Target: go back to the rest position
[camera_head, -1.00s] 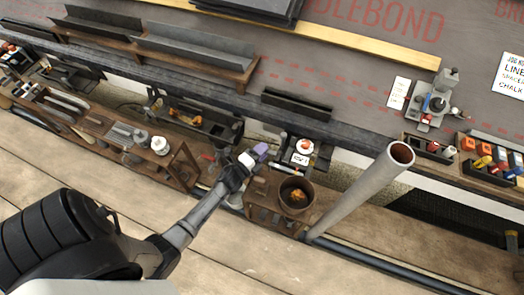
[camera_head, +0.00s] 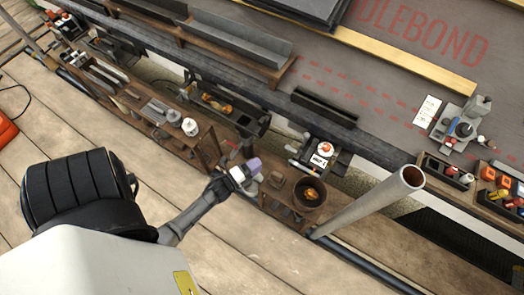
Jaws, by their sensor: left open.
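My left arm comes in from the lower left, and its gripper (camera_head: 246,171) is in the middle of the view, above the plank floor and the front edge of the wooden shelf. It is open, and I see nothing held in it. It appears just left of the wooden stand with the round bucket (camera_head: 310,191), apart from it as far as I can tell. My right gripper is not in view.
A grey upright pipe (camera_head: 372,205) stands right of the bucket. A wooden tool shelf (camera_head: 150,117) runs to the upper left. The roof deck (camera_head: 380,95) lies behind, with bins (camera_head: 496,190) at right. Plank floor (camera_head: 60,120) is open at left.

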